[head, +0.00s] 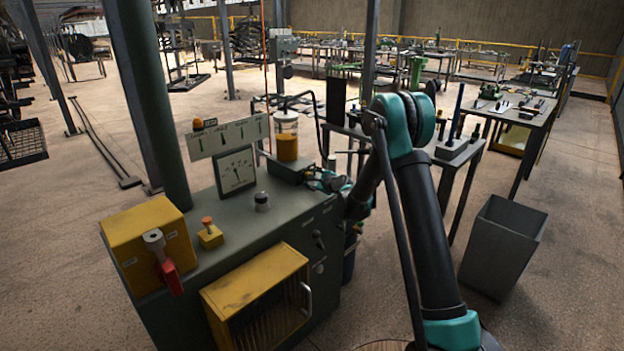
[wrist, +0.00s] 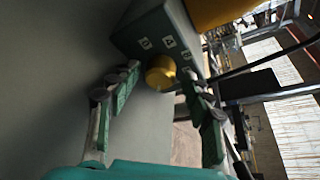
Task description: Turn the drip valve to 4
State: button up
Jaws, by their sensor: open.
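The drip valve shows in the wrist view as a round brass-yellow knob (wrist: 160,72) on the face of a dark green box (wrist: 140,30). Several small pale marked plates sit on the box beside the knob; I cannot read them surely. My gripper (wrist: 158,88) is open, with one finger on each side of the knob and the knob near the tips. I cannot tell whether either finger touches it. In the head view my gripper (head: 328,181) is beside the oiler box, below the amber oil jar (head: 287,147), and the knob is hidden there.
A grey bin (head: 503,245) stands on the floor at right.

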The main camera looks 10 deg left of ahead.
jog(key=shift+v, duration=4)
